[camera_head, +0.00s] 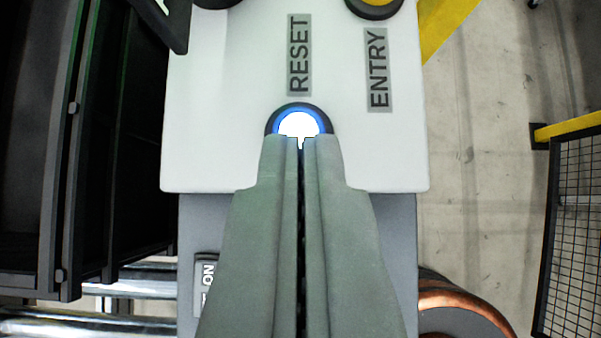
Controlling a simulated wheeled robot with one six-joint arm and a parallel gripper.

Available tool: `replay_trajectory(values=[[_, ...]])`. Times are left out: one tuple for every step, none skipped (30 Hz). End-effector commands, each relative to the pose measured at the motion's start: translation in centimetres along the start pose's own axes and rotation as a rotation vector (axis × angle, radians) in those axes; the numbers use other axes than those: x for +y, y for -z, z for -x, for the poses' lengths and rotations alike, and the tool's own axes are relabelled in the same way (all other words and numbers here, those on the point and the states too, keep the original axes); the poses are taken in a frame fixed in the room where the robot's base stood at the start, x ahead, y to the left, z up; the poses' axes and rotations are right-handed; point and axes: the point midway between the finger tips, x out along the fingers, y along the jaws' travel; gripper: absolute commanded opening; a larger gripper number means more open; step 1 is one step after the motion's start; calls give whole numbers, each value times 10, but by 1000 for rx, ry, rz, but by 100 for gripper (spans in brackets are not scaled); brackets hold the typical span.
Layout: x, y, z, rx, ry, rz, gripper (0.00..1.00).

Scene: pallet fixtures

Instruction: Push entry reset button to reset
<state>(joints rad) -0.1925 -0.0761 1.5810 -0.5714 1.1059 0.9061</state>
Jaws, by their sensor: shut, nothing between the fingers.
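The reset button (298,123) is a round button with a glowing white-blue face and a dark ring. It sits on a white panel (215,130), below a grey RESET label (299,55) with an ENTRY label (377,69) to its right. My gripper (301,141) is shut and empty. Its fingertips overlap the lower edge of the button in the picture and hide that part. I cannot tell whether the tips touch the button.
Two other round buttons are cut off at the top edge, one dark and one with a yellow part (375,5). A dark frame (110,150) stands close on the left. A black mesh fence (575,230) with a yellow rail is at the right. Concrete floor (480,170) shows between.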

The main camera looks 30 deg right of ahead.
Motion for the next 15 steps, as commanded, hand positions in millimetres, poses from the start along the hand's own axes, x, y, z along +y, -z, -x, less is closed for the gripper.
replay_trajectory(values=[[0, 0, -10, -2, -2, 0, 0], [0, 0, -16, -2, -3, 0, 0], [0, 0, -23, -2, -3, 0, 0], [0, 0, -28, -2, -2, 0, 0], [0, 0, -33, -2, -2, 0, 0], [0, 0, -40, -2, -2, 0, 0], [1, 0, -45, -1, -2, 0, 0], [1, 0, -50, -1, -2, -1, 0], [0, -2, -56, -1, -1, 0, 0], [0, -7, -58, -2, -1, 1, 0], [0, -10, -61, -2, -1, 0, 0], [0, -14, -64, -1, 0, 0, 0], [0, -16, -67, -1, 0, 1, 0], [0, -18, -69, -2, 0, 1, 0], [0, -21, -72, -1, 0, 0, 0]])
